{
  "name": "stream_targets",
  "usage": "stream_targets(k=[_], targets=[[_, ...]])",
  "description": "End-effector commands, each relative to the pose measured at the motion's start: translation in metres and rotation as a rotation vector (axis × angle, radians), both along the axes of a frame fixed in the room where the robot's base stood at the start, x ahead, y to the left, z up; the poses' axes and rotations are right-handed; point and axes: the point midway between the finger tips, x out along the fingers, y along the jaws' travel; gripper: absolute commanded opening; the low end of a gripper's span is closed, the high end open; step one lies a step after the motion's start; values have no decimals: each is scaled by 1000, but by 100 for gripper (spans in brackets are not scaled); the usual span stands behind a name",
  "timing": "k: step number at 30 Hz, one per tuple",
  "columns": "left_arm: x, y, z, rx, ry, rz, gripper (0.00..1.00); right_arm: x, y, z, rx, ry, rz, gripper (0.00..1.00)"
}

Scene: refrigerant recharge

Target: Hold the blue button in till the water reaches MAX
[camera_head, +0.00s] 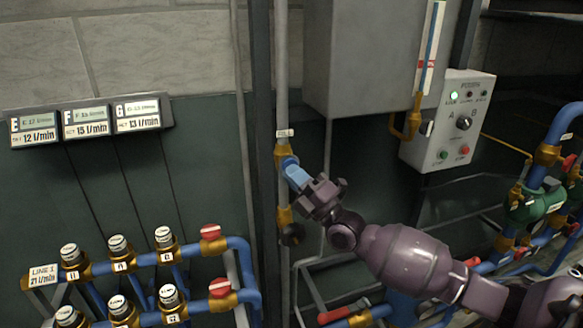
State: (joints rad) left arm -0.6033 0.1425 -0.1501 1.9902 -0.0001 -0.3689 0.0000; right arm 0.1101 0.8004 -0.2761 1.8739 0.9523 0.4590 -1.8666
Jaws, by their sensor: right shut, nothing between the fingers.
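The blue button (296,174) sticks out of a brass valve on the vertical pipe at the middle of the head view. My right gripper (314,192) is shut and empty, with its tip right at the lower right end of the blue button. I cannot tell if it presses the button or only sits close to it. The upright sight glass (432,45) is on the right part of the grey tank, with a red mark on its scale. The water level and the MAX label are too small to read. My left gripper is out of view.
The grey tank (365,60) hangs above my right arm. A control box (449,120) with a lit green lamp and a black knob is to its right. Blue pipes with brass valves (118,247) fill the lower left, and more pipes (560,130) stand at the right.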

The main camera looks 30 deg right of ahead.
Motion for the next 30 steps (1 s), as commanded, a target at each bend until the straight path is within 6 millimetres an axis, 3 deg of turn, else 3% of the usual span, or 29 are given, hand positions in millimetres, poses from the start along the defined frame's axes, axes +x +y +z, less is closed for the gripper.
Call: stream_targets(k=[10, 23, 30], targets=[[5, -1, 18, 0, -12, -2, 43, -15, 3, 1, 1, 1, 0, 0], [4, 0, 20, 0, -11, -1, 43, -19, 5, 0, 1, 1, 0, 0], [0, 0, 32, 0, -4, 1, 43, -37, 9, 2, 0, 1, -1, 0]])
